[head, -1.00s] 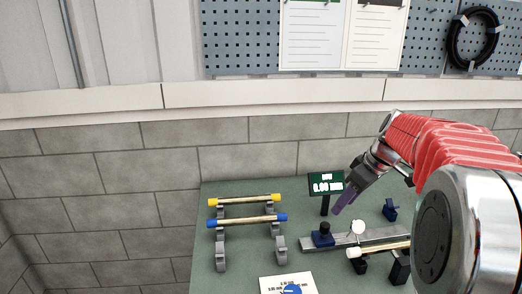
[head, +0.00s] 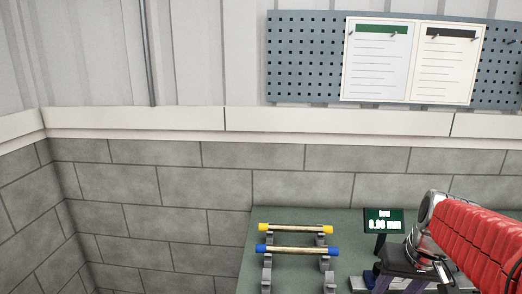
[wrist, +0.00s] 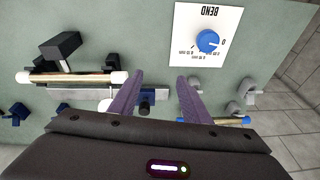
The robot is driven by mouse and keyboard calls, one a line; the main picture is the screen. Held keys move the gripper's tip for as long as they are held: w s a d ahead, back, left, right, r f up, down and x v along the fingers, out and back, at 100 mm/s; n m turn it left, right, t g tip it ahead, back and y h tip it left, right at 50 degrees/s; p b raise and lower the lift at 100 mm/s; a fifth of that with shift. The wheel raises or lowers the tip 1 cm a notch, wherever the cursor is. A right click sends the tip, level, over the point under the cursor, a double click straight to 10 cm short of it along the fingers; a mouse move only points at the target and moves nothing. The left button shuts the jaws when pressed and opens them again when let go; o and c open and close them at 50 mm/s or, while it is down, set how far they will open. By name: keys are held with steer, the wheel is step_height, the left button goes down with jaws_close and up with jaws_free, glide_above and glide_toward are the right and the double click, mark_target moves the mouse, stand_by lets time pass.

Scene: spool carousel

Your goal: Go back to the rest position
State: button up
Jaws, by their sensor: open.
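My gripper (wrist: 160,80) is open and empty in the wrist view, its two purple fingers apart above the green bench. In the head view my gripper (head: 396,284) is at the lower right, below the display and partly cut off by the bottom edge. A brass rod with yellow ends (head: 295,228) and one with blue ends (head: 297,250) lie side by side on grey cradles, left of my gripper. A brass rod with white ends (wrist: 70,77) lies in the wrist view at left, apart from the fingers.
The green bench (head: 262,215) stands near a grey block wall. A small display (head: 383,221) stands beside my arm. In the wrist view a white card (wrist: 187,28) carries a blue dial (wrist: 208,40). A pegboard (head: 305,60) with two sheets hangs above.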

steer(key=s+a+r+n+t, duration=0.1)
steer(key=s+a+n+t, duration=0.1)
steer(key=s+a, duration=1)
steer(key=shift+a+r+t, duration=0.3)
steer(key=shift+a+r, duration=0.1)
steer(key=shift+a, duration=0.4)
steer(key=shift+c, duration=0.4)
